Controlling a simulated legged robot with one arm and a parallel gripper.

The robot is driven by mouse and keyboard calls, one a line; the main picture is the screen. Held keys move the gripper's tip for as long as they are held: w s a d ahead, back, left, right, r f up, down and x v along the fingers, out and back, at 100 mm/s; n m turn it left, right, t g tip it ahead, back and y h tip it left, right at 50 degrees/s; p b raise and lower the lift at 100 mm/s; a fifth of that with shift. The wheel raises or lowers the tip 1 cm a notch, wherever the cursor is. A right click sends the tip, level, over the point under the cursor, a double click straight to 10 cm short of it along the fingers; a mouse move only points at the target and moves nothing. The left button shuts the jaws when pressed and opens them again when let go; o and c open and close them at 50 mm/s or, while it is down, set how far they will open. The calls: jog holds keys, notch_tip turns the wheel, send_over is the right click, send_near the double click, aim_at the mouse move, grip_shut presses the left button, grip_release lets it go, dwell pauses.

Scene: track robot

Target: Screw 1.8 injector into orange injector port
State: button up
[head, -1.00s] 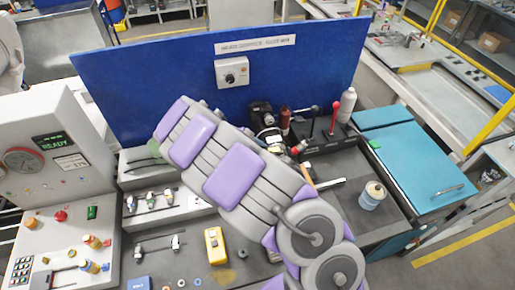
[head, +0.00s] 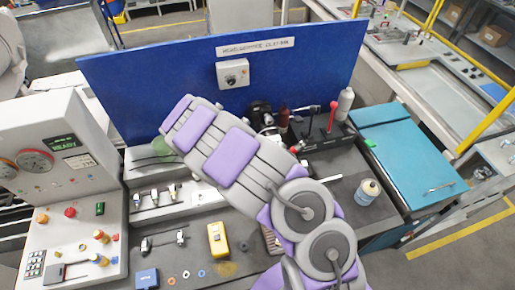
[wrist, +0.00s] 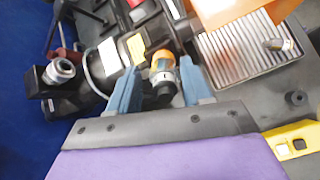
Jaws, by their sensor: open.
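In the wrist view my gripper (wrist: 162,66) is open, with one blue finger on each side of a short cylinder. This cylinder has an orange collar (wrist: 162,58) at its far end and a silver-white body (wrist: 163,75) with dark marks nearer me. It sits against a black machine (wrist: 105,65). I cannot tell whether the body is the 1.8 injector or part of the orange port. Finger contact is unclear. In the head view my arm hides the gripper and most of this machine. Several small injectors (head: 153,196) stand on a grey rack at left; their labels are unreadable.
A silver-ended fitting (wrist: 62,70) sticks out at left in the wrist view. A ribbed tray (wrist: 240,55) lies to the right. A yellow device (head: 217,240) and small rings (head: 186,274) lie on the dark bench. A blue panel (head: 190,75) stands behind; a bottle (head: 367,192) stands right.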

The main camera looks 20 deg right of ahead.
jog(key=shift+w+r+n+p, duration=0.15)
jog(key=shift+n+p, duration=1.45)
jog(key=shift+p, duration=1.1)
jog(key=shift+f+n+p, duration=0.2)
jog(key=shift+n+p, duration=0.2)
jog(key=shift+p, duration=0.1)
jog(key=shift+r+n+p, duration=0.1)
jog(key=shift+n+p, duration=0.5)
jog(key=shift+p, duration=0.45)
jog(key=shift+n+p, duration=0.8)
jog(key=shift+p, duration=0.3)
jog(key=shift+a+f+n, duration=0.15)
jog(key=shift+f+n, duration=0.05)
jog(key=shift+n, duration=0.5)
jog(key=n, duration=0.7)
jog(key=shift+a+f+n, duration=0.1)
jog(key=shift+n, duration=0.3)
